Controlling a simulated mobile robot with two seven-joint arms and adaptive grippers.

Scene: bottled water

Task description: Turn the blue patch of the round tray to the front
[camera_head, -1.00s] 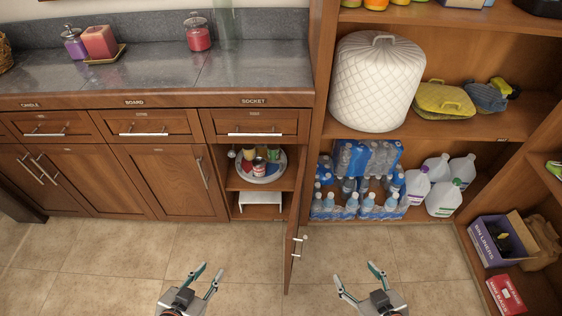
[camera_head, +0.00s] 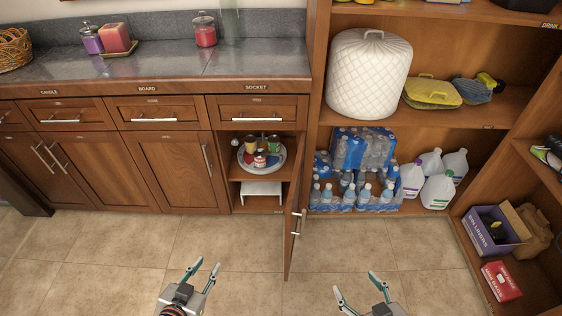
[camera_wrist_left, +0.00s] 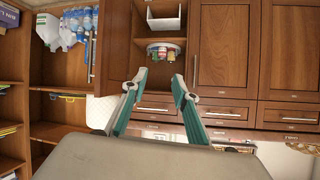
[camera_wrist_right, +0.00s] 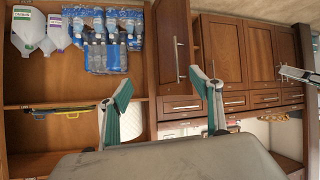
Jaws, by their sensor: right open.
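The round tray (camera_head: 277,163) is pale grey and sits on the upper shelf inside the open cabinet under the SOCKET drawer. Several cans stand on it, including a red one (camera_head: 260,159) near its front. I cannot make out its blue patch clearly. It also shows small between the fingers in the left wrist view (camera_wrist_left: 175,44). My left gripper (camera_head: 206,266) is open and empty over the floor, in front of and apart from the cabinet. My right gripper (camera_head: 355,282) is open and empty, right of the open door, far from the tray.
The open cabinet door (camera_head: 296,215) sticks out to the right of the tray, between my grippers. A white stand (camera_head: 262,189) is on the cabinet's lower level. Water bottles (camera_head: 364,150) and jugs (camera_head: 437,190) fill the right shelf. The tiled floor (camera_head: 120,250) in front is clear.

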